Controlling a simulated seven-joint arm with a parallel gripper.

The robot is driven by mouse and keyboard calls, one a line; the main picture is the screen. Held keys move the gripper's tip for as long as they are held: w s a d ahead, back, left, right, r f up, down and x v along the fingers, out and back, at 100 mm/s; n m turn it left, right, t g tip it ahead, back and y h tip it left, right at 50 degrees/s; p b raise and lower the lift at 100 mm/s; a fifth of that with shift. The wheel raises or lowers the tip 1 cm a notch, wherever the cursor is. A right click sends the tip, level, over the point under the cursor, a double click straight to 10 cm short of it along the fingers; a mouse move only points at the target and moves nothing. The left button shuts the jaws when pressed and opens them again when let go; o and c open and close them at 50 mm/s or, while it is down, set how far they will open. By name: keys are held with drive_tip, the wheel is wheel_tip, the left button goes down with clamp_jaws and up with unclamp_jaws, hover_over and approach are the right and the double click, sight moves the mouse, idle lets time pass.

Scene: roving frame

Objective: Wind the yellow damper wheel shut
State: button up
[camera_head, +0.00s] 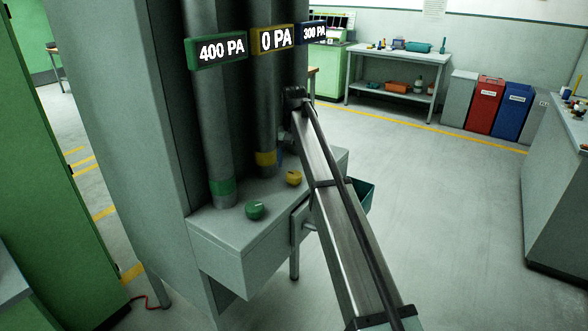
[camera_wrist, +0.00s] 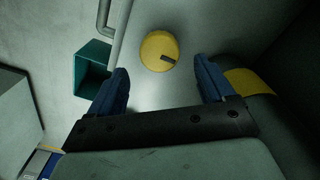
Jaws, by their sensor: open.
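The yellow damper wheel (camera_head: 293,178) is a small round knob on the grey ledge, in front of a duct with a yellow band (camera_head: 265,158). In the wrist view the yellow wheel (camera_wrist: 159,51) has a dark mark on its face and lies beyond and between my fingertips. My gripper (camera_wrist: 163,80) is open, its two blue fingers apart and empty, not visibly touching the wheel. The yellow-framed display (camera_head: 273,39) above reads 0 PA. In the head view my arm hides most of the gripper.
A green wheel (camera_head: 255,210) sits left of the yellow one, under a 400 PA display (camera_head: 217,50). A blue-framed display (camera_head: 313,33) reads 300 PA. Ducts stand close behind the wheels. A teal bin (camera_wrist: 93,69) is below the ledge. Open floor (camera_head: 440,200) lies to the right.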

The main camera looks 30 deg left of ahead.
sight(294, 173)
wheel_tip(294, 173, up, 10)
drive_tip(key=shift+f, duration=0.25)
idle(0.6)
